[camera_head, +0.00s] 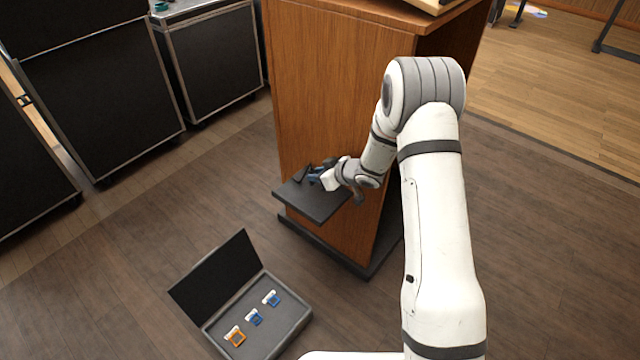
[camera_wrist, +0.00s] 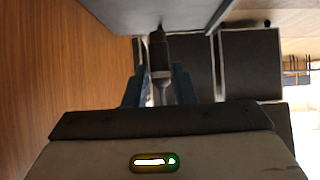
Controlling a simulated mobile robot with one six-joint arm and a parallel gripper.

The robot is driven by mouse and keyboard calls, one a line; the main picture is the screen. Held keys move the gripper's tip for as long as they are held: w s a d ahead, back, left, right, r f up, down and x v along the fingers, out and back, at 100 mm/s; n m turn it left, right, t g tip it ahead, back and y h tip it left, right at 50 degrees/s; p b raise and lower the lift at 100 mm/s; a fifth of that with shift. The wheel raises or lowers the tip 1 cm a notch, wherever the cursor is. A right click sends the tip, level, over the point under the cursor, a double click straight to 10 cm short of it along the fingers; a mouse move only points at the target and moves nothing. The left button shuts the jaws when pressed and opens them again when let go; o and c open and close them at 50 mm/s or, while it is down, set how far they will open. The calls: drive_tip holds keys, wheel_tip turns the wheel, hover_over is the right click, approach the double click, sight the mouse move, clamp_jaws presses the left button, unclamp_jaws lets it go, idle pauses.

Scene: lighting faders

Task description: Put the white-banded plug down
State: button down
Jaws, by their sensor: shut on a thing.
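My gripper (camera_head: 316,174) is at the small dark shelf (camera_head: 312,203) on the side of the wooden lectern, over the shelf's back part. It is shut on a dark plug (camera_wrist: 160,52), seen between the two blue fingers in the wrist view. A pale line shows across the plug near the fingers; the rest of its band is hard to make out. The plug's far end is close to the grey surface (camera_wrist: 150,12) at the top of the wrist view; I cannot tell whether they touch. In the head view the plug is too small to tell from the fingers.
The wooden lectern (camera_head: 322,85) stands behind the shelf. An open dark case (camera_head: 285,332) lies on the floor at lower left, with an orange-framed piece (camera_head: 235,337) and two blue ones (camera_head: 254,317) inside. Large black cases (camera_head: 212,62) stand at upper left. The shelf's front part is bare.

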drive_tip(key=shift+f+b, duration=0.4)
drive_tip(key=shift+f, duration=1.05)
drive_tip(key=shift+f, duration=0.1)
drive_tip(key=shift+f, duration=0.25)
drive_tip(key=c, duration=1.2)
unclamp_jaws()
drive_tip(key=shift+s+d+r, duration=0.1)
drive_tip(key=shift+d+r, duration=0.15)
drive_tip(key=shift+r, duration=0.35)
drive_tip(key=p+v, duration=0.3)
drive_tip(key=v, duration=0.8)
drive_tip(key=shift+s+d, duration=0.15)
drive_tip(key=shift+s, duration=0.05)
